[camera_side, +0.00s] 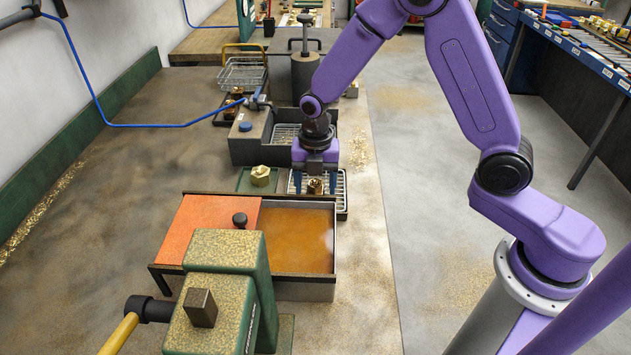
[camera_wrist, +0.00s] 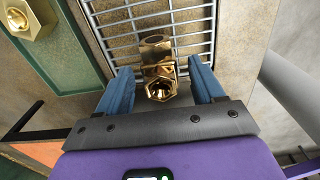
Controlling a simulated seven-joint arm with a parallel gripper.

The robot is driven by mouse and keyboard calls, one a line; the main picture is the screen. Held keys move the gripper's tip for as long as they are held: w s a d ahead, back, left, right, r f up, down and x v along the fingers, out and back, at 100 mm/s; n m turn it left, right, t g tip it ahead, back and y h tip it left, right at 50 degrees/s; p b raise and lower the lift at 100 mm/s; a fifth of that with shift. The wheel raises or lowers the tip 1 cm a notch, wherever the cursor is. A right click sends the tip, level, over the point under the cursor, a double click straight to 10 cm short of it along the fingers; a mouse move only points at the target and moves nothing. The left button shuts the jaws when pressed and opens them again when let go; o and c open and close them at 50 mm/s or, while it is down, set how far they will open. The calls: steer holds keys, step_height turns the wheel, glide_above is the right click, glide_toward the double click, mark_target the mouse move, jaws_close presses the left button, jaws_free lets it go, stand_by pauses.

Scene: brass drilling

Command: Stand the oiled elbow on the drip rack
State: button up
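The brass elbow (camera_side: 315,187) is at the drip rack (camera_side: 341,190), between my gripper's fingers. In the wrist view the shiny elbow (camera_wrist: 158,70) has a hex end facing the camera and its other end pointing away over the wire bars of the rack (camera_wrist: 112,32). My gripper (camera_side: 315,183) is low over the rack, pointing down. In the wrist view its blue fingers (camera_wrist: 161,82) stand on either side of the elbow, with gaps on both sides, so it is open. The elbow's underside is hidden, so its contact with the wires cannot be seen.
A second brass fitting (camera_side: 260,176) sits on a green tray (camera_side: 243,186) left of the rack. An oil bath (camera_side: 297,240) with an orange lid (camera_side: 205,218) stands in front. A grey basin (camera_side: 250,148) lies behind. The bench to the left is clear.

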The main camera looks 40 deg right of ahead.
mark_target(318, 184)
steer(key=shift+r, duration=0.1)
step_height(318, 184, up, 12)
stand_by(0.6)
steer(key=shift+s+r, duration=0.1)
steer(key=s+d+m, duration=0.2)
steer(key=s+m, duration=0.5)
steer(key=s, duration=0.7)
steer(key=s+d+m, duration=0.3)
steer(key=s+m, duration=0.4)
steer(key=s, duration=0.7)
steer(key=shift+s+d+r, duration=0.2)
steer(key=shift+s+r, duration=0.1)
